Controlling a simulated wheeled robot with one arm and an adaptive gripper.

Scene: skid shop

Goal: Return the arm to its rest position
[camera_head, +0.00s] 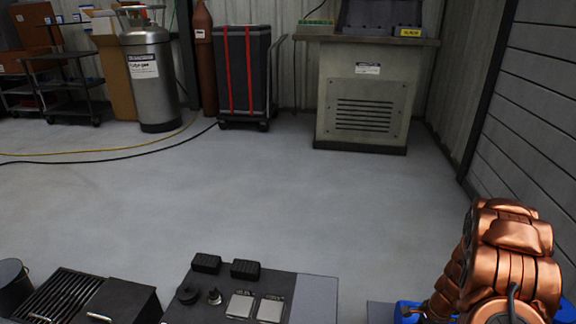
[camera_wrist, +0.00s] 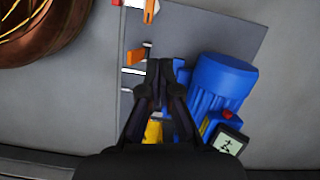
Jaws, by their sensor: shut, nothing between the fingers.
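My gripper (camera_wrist: 160,68) shows in the wrist view with its two dark fingers together and nothing between the tips. It points over a grey panel or mat (camera_wrist: 250,40) with items on it. A blue ribbed motor-like body (camera_wrist: 220,85) lies just right of the fingers. Small orange and white tools (camera_wrist: 138,55) lie just left of the tips. A yellow item (camera_wrist: 153,131) is partly hidden behind the fingers. I cannot tell the exact height of the fingers above the items.
A bench board (camera_head: 315,297) with black blocks and metal plates is at the bottom. A metal cylinder (camera_head: 150,75), a cart (camera_head: 243,75) and a cabinet (camera_head: 365,95) stand behind. The middle floor is clear.

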